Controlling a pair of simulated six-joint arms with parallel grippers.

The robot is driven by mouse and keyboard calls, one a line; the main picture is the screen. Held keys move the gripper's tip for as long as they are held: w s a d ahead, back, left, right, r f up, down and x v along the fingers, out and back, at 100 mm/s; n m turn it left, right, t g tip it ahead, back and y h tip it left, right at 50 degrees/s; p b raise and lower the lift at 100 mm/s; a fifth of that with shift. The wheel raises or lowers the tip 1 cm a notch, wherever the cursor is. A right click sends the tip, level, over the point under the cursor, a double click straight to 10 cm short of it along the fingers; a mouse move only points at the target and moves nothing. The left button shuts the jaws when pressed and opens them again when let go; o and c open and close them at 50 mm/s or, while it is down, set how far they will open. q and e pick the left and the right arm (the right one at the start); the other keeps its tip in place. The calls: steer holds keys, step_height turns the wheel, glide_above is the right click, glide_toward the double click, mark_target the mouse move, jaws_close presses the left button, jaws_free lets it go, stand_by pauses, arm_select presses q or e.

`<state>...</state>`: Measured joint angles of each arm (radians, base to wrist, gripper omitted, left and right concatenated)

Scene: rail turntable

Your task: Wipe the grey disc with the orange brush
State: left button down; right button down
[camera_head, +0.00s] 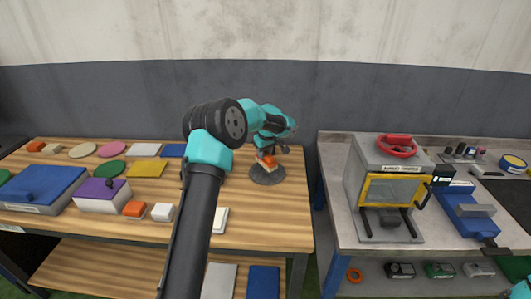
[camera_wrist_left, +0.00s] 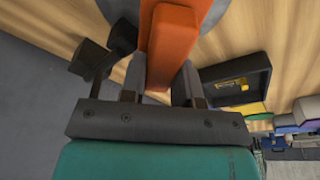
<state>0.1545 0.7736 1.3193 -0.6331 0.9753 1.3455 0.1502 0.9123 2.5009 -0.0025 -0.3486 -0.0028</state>
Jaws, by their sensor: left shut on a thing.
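The orange brush (camera_head: 267,160) is at the grey disc (camera_head: 266,178) near the right end of the wooden table. My left gripper (camera_head: 267,149) is shut on the brush from above. In the left wrist view the brush (camera_wrist_left: 168,45) runs between the two fingers of the gripper (camera_wrist_left: 160,80), and part of the grey disc (camera_wrist_left: 207,12) shows behind it. The brush's underside is hidden, so I cannot tell whether it touches the disc. My left arm covers part of the table's middle.
The wooden table (camera_head: 262,222) also holds a blue box (camera_head: 42,188), a purple-topped box (camera_head: 103,193), coloured discs and plates, and small blocks. A grey bench at right carries a machine with a yellow frame (camera_head: 366,190). A gap separates the two.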

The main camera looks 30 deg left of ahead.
arm_select(q)
steer(key=shift+s+a, duration=0.65)
steer(key=shift+a, duration=0.15)
steer(key=shift+d, duration=0.1)
